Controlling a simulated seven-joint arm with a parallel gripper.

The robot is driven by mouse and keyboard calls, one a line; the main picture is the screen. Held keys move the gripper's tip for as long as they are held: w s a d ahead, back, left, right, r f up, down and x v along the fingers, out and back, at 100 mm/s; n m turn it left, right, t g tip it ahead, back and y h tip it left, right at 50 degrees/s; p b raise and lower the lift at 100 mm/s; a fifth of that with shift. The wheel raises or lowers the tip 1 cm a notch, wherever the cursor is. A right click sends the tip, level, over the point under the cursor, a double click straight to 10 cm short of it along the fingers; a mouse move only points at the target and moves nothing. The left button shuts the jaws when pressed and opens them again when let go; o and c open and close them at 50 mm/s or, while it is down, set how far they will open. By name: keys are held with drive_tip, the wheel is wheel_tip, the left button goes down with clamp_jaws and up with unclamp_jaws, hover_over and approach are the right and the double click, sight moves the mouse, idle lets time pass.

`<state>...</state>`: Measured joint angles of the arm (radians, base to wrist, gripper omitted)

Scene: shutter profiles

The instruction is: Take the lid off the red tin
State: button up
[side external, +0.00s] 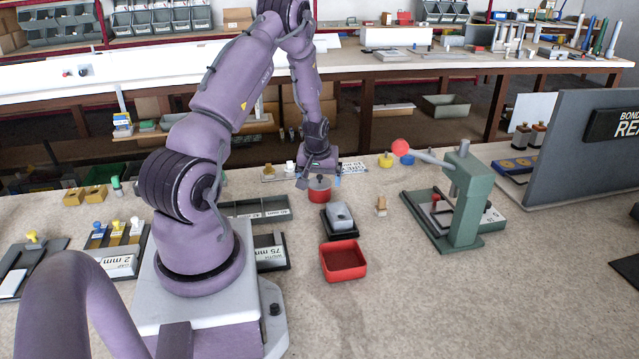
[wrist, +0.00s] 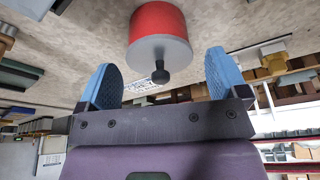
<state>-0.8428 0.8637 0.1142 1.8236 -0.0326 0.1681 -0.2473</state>
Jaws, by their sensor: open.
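The red tin (side external: 319,195) stands upright on the bench, just beyond a dark block with a grey top. Its grey lid (wrist: 160,50) is on it, with a dark round knob (wrist: 160,76) at the centre; the tin's red side (wrist: 157,20) also shows in the wrist view. My gripper (side external: 320,181) is over the tin, pointing down. In the wrist view its blue finger pads are wide apart, one on each side of the knob, with clear gaps. The gripper is open and holds nothing. In the side view the gripper partly hides the lid.
An open red tray (side external: 343,268) and a dark block with a grey top (side external: 340,217) stand nearer the camera. A small wooden piece (side external: 381,206) lies right of the block. A green lever press (side external: 465,200) stands further right. Bench between tray and press is clear.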

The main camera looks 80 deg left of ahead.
drive_tip(key=shift+c, duration=0.4)
drive_tip(key=c, duration=0.8)
drive_tip(key=shift+r, duration=0.1)
drive_tip(key=shift+r, duration=0.55)
drive_tip(key=s+d+r, duration=0.8)
drive_tip(key=d+r, duration=0.4)
drive_tip(key=m+t, duration=0.1)
drive_tip(key=m, duration=0.4)
hover_over(397, 254)
wheel_tip(397, 254, down, 10)
drive_tip(key=shift+h, duration=0.4)
drive_tip(key=shift+s+d+f, duration=0.1)
drive_tip(key=shift+s+f, duration=0.05)
drive_tip(key=shift+f, duration=1.05)
drive_tip(key=shift+s+d+f, duration=0.1)
drive_tip(key=shift+d+f, duration=0.05)
drive_tip(key=shift+f, duration=1.1)
drive_tip(key=shift+s+d+f, duration=0.1)
drive_tip(key=shift+s+f, duration=0.05)
drive_tip(key=shift+f, duration=1.05)
